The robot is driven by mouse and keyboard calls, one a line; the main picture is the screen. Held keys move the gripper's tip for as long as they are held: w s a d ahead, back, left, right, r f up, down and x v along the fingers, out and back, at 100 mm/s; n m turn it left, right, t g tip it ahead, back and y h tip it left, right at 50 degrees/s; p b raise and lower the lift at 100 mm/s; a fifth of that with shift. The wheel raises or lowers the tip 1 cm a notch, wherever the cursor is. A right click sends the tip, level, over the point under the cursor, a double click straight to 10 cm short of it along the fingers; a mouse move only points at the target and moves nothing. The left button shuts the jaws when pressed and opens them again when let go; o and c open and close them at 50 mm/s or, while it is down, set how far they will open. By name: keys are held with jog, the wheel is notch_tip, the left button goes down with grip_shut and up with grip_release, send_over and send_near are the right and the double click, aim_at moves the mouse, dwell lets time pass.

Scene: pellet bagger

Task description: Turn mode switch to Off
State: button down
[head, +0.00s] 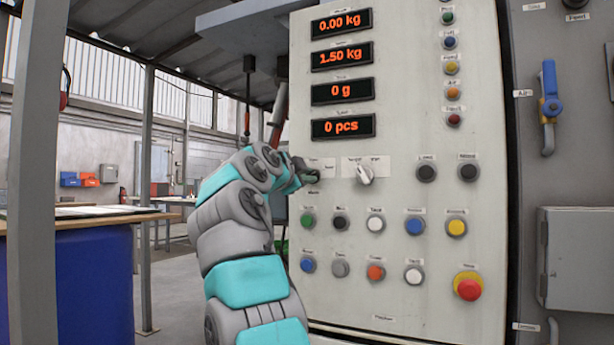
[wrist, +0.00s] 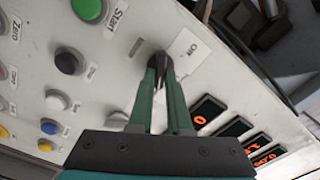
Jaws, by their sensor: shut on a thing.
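My gripper (wrist: 160,72) reaches the left part of the control panel (head: 420,280), and its green fingers are closed on a small dark knob (wrist: 162,61), which I take as the mode switch. A white label plate (wrist: 190,50) beside it reads "Off". The fingers cover most of the knob, so its pointing direction cannot be told. In the head view my gripper (head: 305,173) hides the knob, with small labels around it. A separate white rotary switch (head: 365,174) sits just to its right.
Red-lit displays (head: 342,22) stand above. A green button (head: 307,221), a black button (head: 340,222) and several others sit below. A red emergency button (head: 468,287) is at the lower right. A blue-handled valve (head: 550,100) is on the grey cabinet farther right.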

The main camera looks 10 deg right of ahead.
jog(key=shift+n+p, duration=0.45)
jog(key=shift+n, duration=0.65)
dwell(0.3)
jog(key=n, duration=0.4)
jog(key=shift+r+n, duration=0.1)
jog(key=shift+n, duration=0.2)
jog(key=n, duration=0.3)
jog(key=shift+w+a+n, duration=0.1)
jog(key=shift+n, duration=0.2)
jog(key=shift+w+a+n+p, duration=0.1)
jog(key=shift+a+n+p, duration=0.05)
jog(key=shift+n+p, duration=2.8)
jog(key=shift+w+a+n+p, duration=0.15)
jog(key=shift+n+p, duration=1.9)
jog(key=shift+n, duration=1.8)
jog(key=shift+s, duration=0.1)
